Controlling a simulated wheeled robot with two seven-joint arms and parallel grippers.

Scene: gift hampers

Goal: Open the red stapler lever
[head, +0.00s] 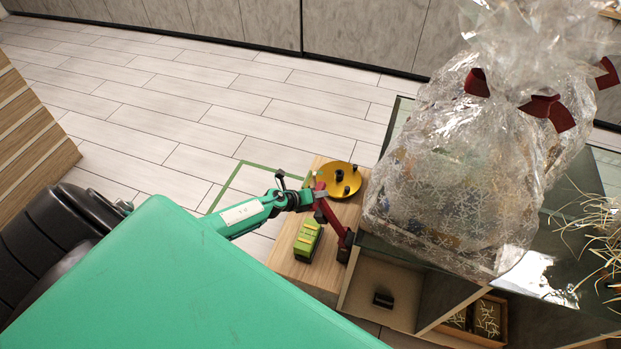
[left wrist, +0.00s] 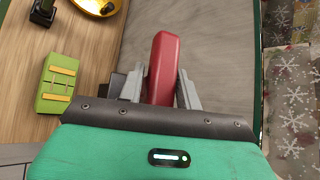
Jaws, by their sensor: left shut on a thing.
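The red stapler lever (head: 328,213) shows in the head view at the right edge of a small wooden surface. It slants from my gripper down to a dark base. My left gripper (head: 314,191) is at the lever's upper end. In the left wrist view the red lever (left wrist: 162,62) stands between the two grey fingers of my left gripper (left wrist: 160,90), which is shut on it. The lever's lower part is hidden by the gripper body. My right gripper is in neither view.
A green box with yellow strips (head: 307,240) and a round yellow disc with black knobs (head: 337,180) are on the wooden surface (head: 288,262). A large clear-wrapped hamper with red ribbon (head: 455,180) stands close on the right, on a glass-topped counter (head: 551,276). Open floor lies beyond.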

